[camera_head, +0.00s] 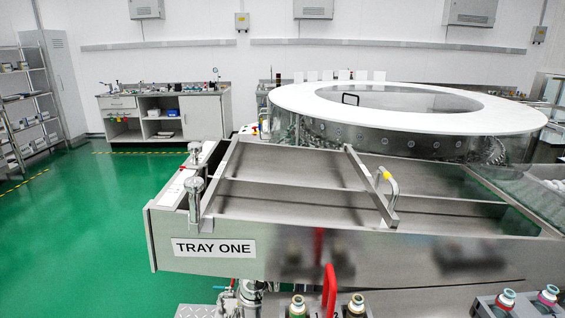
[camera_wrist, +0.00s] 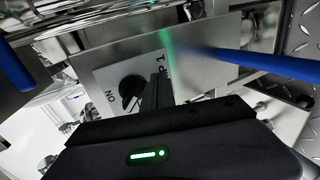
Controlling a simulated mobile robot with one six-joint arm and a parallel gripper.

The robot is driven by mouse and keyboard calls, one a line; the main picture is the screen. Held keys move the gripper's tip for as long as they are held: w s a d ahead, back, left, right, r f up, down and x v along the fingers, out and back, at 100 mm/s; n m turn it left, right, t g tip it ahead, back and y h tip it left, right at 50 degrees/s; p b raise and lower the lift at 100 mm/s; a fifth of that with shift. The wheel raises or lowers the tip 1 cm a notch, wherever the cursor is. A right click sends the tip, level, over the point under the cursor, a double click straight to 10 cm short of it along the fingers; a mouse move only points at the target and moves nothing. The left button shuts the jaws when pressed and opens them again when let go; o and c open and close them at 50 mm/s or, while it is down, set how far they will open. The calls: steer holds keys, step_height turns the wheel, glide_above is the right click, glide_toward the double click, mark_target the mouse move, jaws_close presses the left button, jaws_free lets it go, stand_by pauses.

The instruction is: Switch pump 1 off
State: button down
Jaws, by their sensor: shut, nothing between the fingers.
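In the wrist view, a metal panel (camera_wrist: 205,55) carries a round black knob (camera_wrist: 131,88). Lettering that reads ON, turned in the picture, lies left of the knob. More lettering above right of it is partly covered and ends in what looks like "P 1". My gripper (camera_wrist: 160,86) is shut and empty, its dark fingers standing just right of the knob in the picture. I cannot tell whether they touch it, and they cover part of the panel. The knob's exact setting is hard to read. The head view shows neither the knob nor my gripper.
In the wrist view, a blue bar (camera_wrist: 265,64) crosses at right and another blue piece (camera_wrist: 12,68) stands at left. The head view shows the TRAY ONE tray (camera_head: 350,255), the white-rimmed rotary washer (camera_head: 305,97), and a red upright piece (camera_head: 330,288). Green floor at left is clear.

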steer(key=shift+d, duration=0.25)
steer(key=shift+d+r, duration=0.1)
steer(key=shift+d, duration=0.2)
steer(key=shift+r, duration=0.1)
steer(key=shift+d+r, duration=0.15)
steer(key=shift+d, duration=0.2)
stand_by(0.4)
